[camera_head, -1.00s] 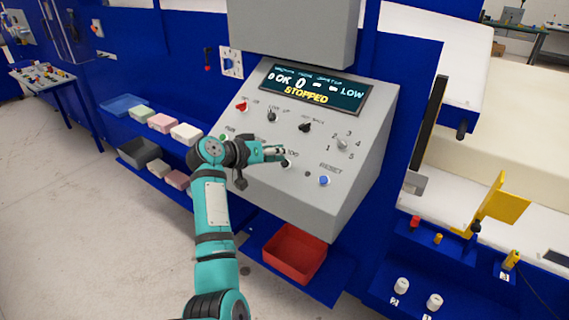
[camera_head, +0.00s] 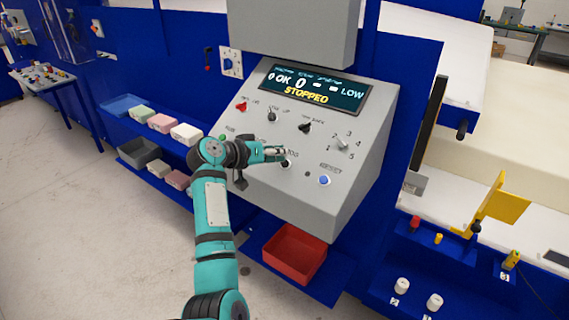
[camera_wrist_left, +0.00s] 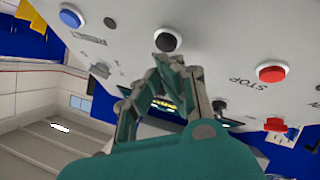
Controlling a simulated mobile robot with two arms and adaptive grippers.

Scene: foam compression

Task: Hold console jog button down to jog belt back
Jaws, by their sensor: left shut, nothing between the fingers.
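The sloped grey console (camera_head: 349,190) is in the middle of the head view, its display (camera_head: 316,89) reading "STOPPED". A black button (camera_head: 286,164) on its lower face sits right at my left fingertips; it shows fully as a round black button in a white ring in the left wrist view (camera_wrist_left: 168,40). I take it for the jog button, its label being unreadable. My left gripper (camera_head: 281,153) is shut and empty, its tips beside the button's edge (camera_wrist_left: 170,62). I cannot tell whether they touch it. My right gripper is out of view.
A blue button (camera_head: 324,180) is right of the black one. A red button (camera_wrist_left: 271,73) shows in the wrist view. Knobs, including a black one (camera_head: 305,127), sit higher up. A red bin (camera_head: 295,252) is below; foam blocks (camera_head: 186,132) lie on the left shelf.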

